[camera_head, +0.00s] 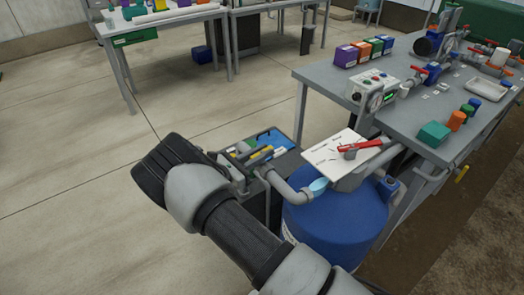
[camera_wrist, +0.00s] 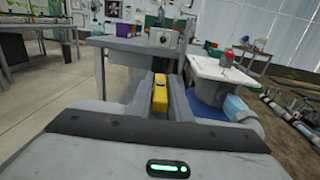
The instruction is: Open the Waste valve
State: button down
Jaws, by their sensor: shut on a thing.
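My gripper (camera_wrist: 161,80) has its two grey fingers closed on either side of a yellow handle (camera_wrist: 160,98) in the wrist view. In the head view the yellow handle (camera_head: 260,153) shows beside a grey pipe, just right of the dark end of my arm. My arm hides part of this area. A red lever (camera_head: 370,145) lies over a white board above the blue tank, apart from my gripper; the board (camera_wrist: 222,72) also shows at right in the wrist view. I cannot read which label belongs to the yellow handle.
A blue tank (camera_head: 335,225) stands right of my arm. A grey pipe (camera_head: 283,186) runs toward it. A grey bench (camera_head: 410,100) with coloured boxes, a control box (camera_head: 370,88) and red-handled valves is behind. Open floor lies at left.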

jog(key=n+t+y+p, duration=0.2)
jog(key=shift+s+r+t+y+p, duration=0.1)
jog(key=shift+r+t+y+p, duration=0.2)
jog(key=shift+p, duration=0.1)
jog(key=n+t+y+p, duration=0.1)
jog(key=n+y+p, duration=0.1)
jog(key=n+t+y+p, duration=0.1)
jog(key=n+y+p, duration=0.1)
jog(key=y, duration=0.1)
jog(key=shift+d+t, duration=0.15)
jog(key=shift+t, duration=0.25)
jog(key=n+y+p, duration=0.2)
jog(key=y+p, duration=0.1)
jog(key=y, duration=0.1)
jog(key=n+t+y+p, duration=0.1)
jog(key=n+y+p, duration=0.2)
jog(key=y, duration=0.1)
jog(key=shift+f+p, duration=0.1)
jog(key=shift+p, duration=0.25)
jog(key=n+y+p, duration=0.2)
jog(key=n+y, duration=0.1)
jog(key=y, duration=0.1)
jog(key=shift+f+g, duration=0.15)
jog(key=shift+g, duration=0.25)
jog(key=shift+n+g+y+p, duration=0.55)
jog(key=shift+n+g+y, duration=0.45)
jog(key=shift+n+y, duration=0.85)
jog(key=shift+y, duration=0.65)
jog(key=c, duration=1.7)
grip_release()
